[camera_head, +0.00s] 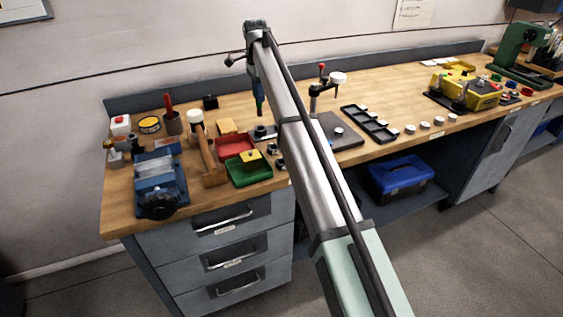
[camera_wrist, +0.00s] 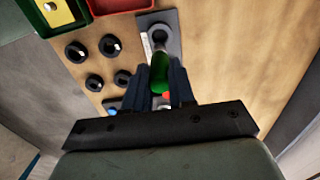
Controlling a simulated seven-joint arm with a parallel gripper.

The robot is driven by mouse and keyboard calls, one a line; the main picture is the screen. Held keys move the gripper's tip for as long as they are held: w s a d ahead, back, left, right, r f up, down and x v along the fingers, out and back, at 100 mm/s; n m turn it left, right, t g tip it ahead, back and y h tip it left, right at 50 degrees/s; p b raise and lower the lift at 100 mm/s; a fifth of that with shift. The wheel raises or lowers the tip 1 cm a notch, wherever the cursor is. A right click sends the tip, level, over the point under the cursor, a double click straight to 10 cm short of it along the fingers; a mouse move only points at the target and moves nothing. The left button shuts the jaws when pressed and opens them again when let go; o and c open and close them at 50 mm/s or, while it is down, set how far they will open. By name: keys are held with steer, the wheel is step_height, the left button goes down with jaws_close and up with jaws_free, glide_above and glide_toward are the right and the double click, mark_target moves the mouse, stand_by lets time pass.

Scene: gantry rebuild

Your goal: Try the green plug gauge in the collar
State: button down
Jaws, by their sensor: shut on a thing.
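My gripper (camera_wrist: 158,84) is shut on the green plug gauge (camera_wrist: 160,70), which shows between the two dark fingers in the wrist view. In the head view the gauge (camera_head: 259,105) hangs roughly upright below the wrist, above the bench. A round grey collar (camera_wrist: 158,37) with a dark bore sits on a grey plate, just beyond the gauge in the wrist view. In the head view the collar (camera_head: 260,131) is below the gauge, with a visible gap between them. The gauge's upper part is hidden by the fingers.
Several black round parts (camera_wrist: 94,83) are left of the plate.

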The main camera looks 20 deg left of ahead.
stand_by(0.4)
steer(key=shift+w+d+r, duration=0.1)
steer(key=shift+w+d, duration=0.05)
steer(key=shift+d, duration=0.05)
steer(key=s+d+f, duration=0.1)
steer(key=s+d, duration=1.2)
steer(key=shift+s+d+f, duration=0.2)
steer(key=shift+s+f, duration=0.1)
steer(key=shift+s, duration=0.05)
steer(key=shift+f, duration=3.15)
stand_by(0.8)
steer(key=shift+r, duration=0.1)
stand_by(0.4)
steer(key=shift+r, duration=2.9)
